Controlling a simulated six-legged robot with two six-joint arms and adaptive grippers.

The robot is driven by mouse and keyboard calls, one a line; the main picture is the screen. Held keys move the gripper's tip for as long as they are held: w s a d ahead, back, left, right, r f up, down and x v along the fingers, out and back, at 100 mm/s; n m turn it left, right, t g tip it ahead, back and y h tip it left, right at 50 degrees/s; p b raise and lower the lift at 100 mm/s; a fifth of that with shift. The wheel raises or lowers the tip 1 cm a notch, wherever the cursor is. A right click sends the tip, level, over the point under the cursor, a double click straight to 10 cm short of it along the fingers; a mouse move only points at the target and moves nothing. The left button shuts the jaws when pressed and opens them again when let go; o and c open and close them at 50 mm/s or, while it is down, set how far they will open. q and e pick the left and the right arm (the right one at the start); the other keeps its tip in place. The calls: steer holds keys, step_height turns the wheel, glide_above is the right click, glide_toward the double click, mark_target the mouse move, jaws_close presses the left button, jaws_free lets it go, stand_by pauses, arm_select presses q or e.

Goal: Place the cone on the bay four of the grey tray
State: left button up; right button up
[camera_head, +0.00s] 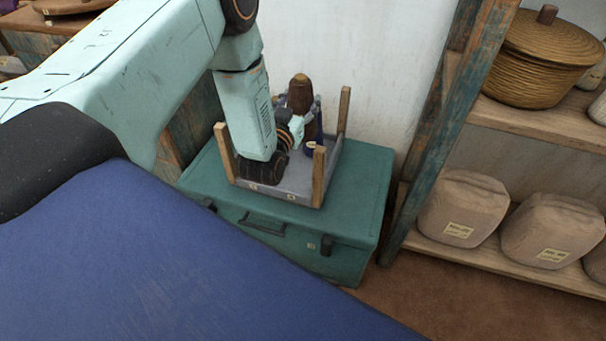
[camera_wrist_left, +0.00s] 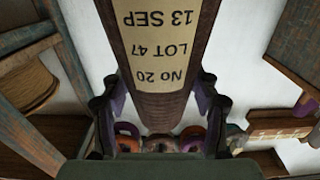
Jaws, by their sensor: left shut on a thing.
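The brown cone (camera_head: 300,94) stands roughly upright above the grey tray, its top clear of my left gripper (camera_head: 301,108). In the left wrist view the cone (camera_wrist_left: 158,98) fills the space between the fingers, which are shut on it; its cream label with printed text appears upside down. The grey tray (camera_head: 322,183) sits on a green chest, with wooden posts at its corners. My left wrist and forearm cover much of the tray, so most bays and the cone's lower end are hidden. My right gripper is not in view.
A dark blue object (camera_head: 313,132) with a pale label stands in the tray close behind my wrist. The green chest (camera_head: 365,190) has free lid space to the right. A wooden shelf (camera_head: 490,262) with wrapped bundles and a lidded basket (camera_head: 540,60) stands at the right.

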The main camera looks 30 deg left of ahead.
arm_select(q)
steer(key=shift+d+f, duration=0.1)
steer(key=shift+d, duration=0.05)
step_height(320, 180, down, 18)
steer(key=b, duration=0.7)
steer(key=shift+r, duration=0.2)
steer(key=shift+s, duration=0.1)
steer(key=o, duration=1)
steer(key=shift+f, duration=0.15)
steer(key=shift+o, duration=0.2)
